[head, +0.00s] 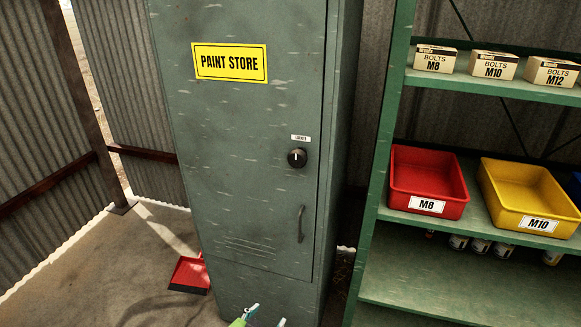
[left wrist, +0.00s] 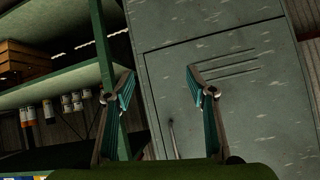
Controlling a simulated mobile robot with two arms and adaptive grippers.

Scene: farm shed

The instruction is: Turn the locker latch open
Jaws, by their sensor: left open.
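The tall grey-green locker (head: 240,130) stands shut, with a yellow "PAINT STORE" sign on its door. Its latch is a round black knob (head: 297,157) with a white pointer mark that looks upright. A small white label (head: 300,138) sits just above it, too small to read surely. A bar handle (head: 301,224) is lower on the door. My left gripper (head: 258,315) barely shows at the bottom edge, well below the knob. In the left wrist view my left gripper (left wrist: 160,78) is open and empty, facing the locker door (left wrist: 230,105). The knob is not visible there. My right gripper is not seen.
A green shelf unit (head: 375,210) stands close right of the locker, holding bolt boxes (head: 494,65), a red bin (head: 427,180) and a yellow bin (head: 527,193). A red dustpan (head: 189,274) lies on the floor by the locker's left side. Floor at left is mostly clear.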

